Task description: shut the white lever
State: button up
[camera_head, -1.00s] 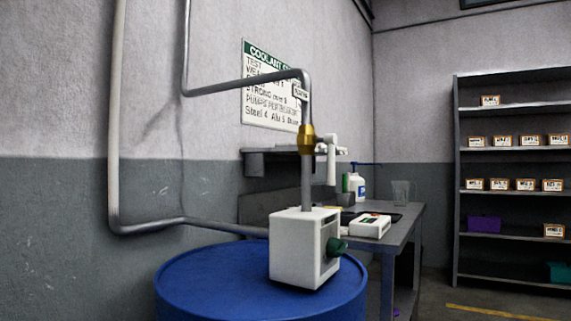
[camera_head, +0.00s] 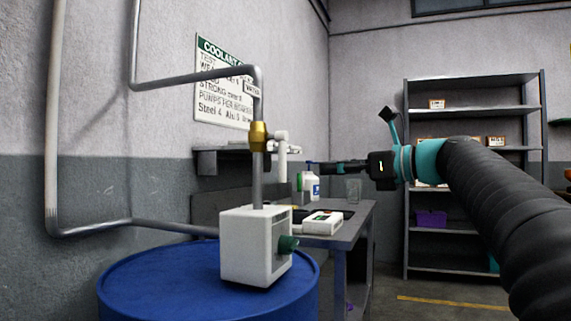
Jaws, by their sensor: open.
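The white lever (camera_head: 282,160) sits on the right side of a brass valve (camera_head: 258,137) on the vertical grey pipe. Its long part hangs down, roughly along the pipe and a little apart from it. My gripper (camera_head: 311,168) reaches in from the right and points left toward the lever. It looks apart from the lever in the picture, but the depth between them is hard to judge. Its jaws are open and nothing shows between them. The fingers are small and dark here.
Below the valve, a white box (camera_head: 246,252) with a green knob stands on a blue drum (camera_head: 160,285). A bench (camera_head: 350,225) behind holds bottles and a white device (camera_head: 322,223). A grey wall shelf (camera_head: 207,162) is behind the valve. Shelving (camera_head: 470,107) stands at the back right.

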aim_at(283, 160)
jog(key=shift+m+y, duration=0.3)
jog(key=shift+y, duration=0.1)
jog(key=x, duration=0.4)
jog(key=r+x, duration=0.1)
jog(key=x, duration=0.8)
jog(key=shift+w+a+r+p, duration=0.2)
jog(key=shift+w+r+p, duration=0.1)
jog(key=shift+w, duration=0.05)
grip_shut()
